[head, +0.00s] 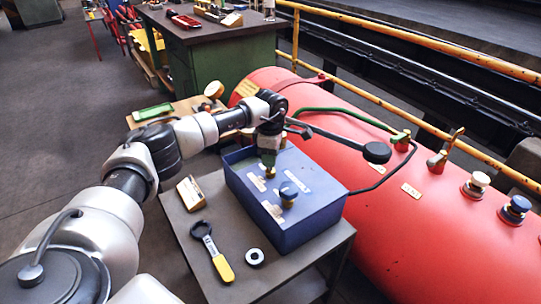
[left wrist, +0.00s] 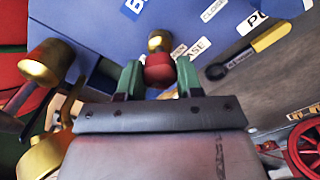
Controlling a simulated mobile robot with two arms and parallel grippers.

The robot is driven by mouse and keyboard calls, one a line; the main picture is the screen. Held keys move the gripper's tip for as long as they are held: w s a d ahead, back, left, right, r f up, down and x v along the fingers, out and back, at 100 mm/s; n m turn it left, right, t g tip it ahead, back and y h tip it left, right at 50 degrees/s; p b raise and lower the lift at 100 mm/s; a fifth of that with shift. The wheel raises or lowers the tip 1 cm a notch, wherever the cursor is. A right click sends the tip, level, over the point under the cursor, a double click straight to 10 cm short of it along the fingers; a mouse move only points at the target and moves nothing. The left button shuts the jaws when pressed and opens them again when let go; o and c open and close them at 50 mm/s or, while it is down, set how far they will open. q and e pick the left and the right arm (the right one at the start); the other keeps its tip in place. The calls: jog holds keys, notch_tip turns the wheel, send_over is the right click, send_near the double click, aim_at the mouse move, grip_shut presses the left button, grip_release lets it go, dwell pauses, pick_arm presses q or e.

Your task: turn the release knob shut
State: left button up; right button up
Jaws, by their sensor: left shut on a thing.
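The blue box (head: 310,222) stands on a small grey table, with labels on its top. My left gripper (head: 268,160) points down over the box top. In the left wrist view the left gripper (left wrist: 160,78) has its green fingers on either side of the red release knob (left wrist: 159,74), shut on it. The knob's brass part shows beyond it, beside a label partly reading "EASE". In the head view the fingers hide the red part and only brass (head: 270,173) shows below them. A second knob, blue on brass (head: 288,190), stands nearer on the box. My right gripper is not in view.
A yellow-handled wrench (head: 215,255), a ring (head: 254,257) and a small labelled block (head: 190,193) lie on the grey table (head: 180,235). A red tank (head: 420,225) with brass fittings lies close on the right. A green-sided workbench (head: 215,60) stands behind.

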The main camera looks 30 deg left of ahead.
pick_arm(q)
jog(key=shift+r, duration=0.1)
dwell(0.3)
jog(key=o, duration=0.7)
jog(key=shift+o, duration=1.1)
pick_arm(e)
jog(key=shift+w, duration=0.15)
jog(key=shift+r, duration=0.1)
pick_arm(q)
notch_tip(320, 180, up, 11)
jog(key=shift+p, duration=0.4)
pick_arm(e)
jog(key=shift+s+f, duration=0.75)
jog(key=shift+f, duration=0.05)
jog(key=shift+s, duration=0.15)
